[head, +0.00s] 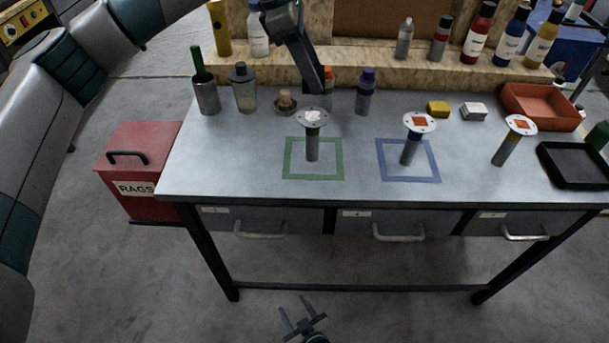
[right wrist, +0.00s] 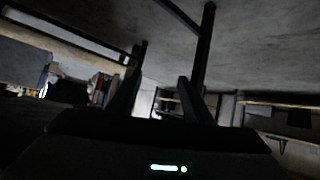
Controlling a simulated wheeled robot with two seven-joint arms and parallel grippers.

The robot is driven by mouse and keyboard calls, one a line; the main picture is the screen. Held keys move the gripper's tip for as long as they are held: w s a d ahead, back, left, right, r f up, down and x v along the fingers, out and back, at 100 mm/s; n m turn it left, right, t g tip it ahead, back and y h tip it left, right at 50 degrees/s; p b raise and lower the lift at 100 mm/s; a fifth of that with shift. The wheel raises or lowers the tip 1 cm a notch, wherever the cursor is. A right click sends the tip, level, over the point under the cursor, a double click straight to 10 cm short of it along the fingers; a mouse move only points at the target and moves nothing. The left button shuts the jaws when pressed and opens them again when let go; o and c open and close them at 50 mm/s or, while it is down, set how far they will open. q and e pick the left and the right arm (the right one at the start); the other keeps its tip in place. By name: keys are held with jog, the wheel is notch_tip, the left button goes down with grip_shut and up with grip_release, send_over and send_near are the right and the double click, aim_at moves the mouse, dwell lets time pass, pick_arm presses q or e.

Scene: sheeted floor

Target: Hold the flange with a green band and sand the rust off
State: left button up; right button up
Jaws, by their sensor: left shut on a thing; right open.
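The flange with a green band (head: 312,147) is upright over the green square (head: 287,172) on the bench, plate on top. Its plate shows a pale patch and no orange. My left gripper (head: 316,97) reaches down to it from behind and is shut on it; the plate hides the fingertips. A blue-banded flange (head: 408,152) in the blue square and a yellow-banded flange (head: 506,152) each have an orange patch on top. A yellow block (head: 438,109) and a white block (head: 474,111) lie on the bench. My right gripper (head: 292,305) is open and empty, low in front of the bench.
Several bottles stand along the back, including a purple-capped one (head: 367,92). A red tray (head: 540,106) and a black tray (head: 574,165) are at the right. A red rags bin (head: 137,165) stands left of the bench. The bench front (head: 240,190) is clear.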

jog(key=w+a+r+n+t+y, duration=0.1)
jog(key=a+r+t+y, duration=0.1)
jog(key=a+r, duration=0.75)
jog(key=w+a+r+n+t+y, duration=0.1)
jog(key=a+r+t+y, duration=0.2)
jog(key=r, duration=1.2)
jog(key=w+a+r+n+t+y, duration=0.1)
jog(key=a+r+n+t, duration=0.1)
jog(key=a+r, duration=0.85)
jog(key=w+d+r+m+t+h, duration=0.3)
jog(key=w+d+r+m+h, duration=0.15)
jog(key=d+r, duration=0.4)
jog(key=w+d+m+h, duration=0.2)
jog(key=d+h, duration=0.1)
jog(key=d, duration=0.2)
jog(key=w+d+m+g+h, duration=0.1)
jog(key=w+d+m+h, duration=0.2)
jog(key=d, duration=0.3)
jog(key=w+d+m+g+h, duration=0.1)
jog(key=w+d+m+h, duration=0.1)
jog(key=d, duration=0.3)
jog(key=shift+w+d+f+m+h, duration=0.3)
jog(key=shift+d+f+m+h, duration=0.1)
jog(key=shift+m+h, duration=0.05)
jog(key=shift+d, duration=0.15)
jog(key=shift+w, duration=0.15)
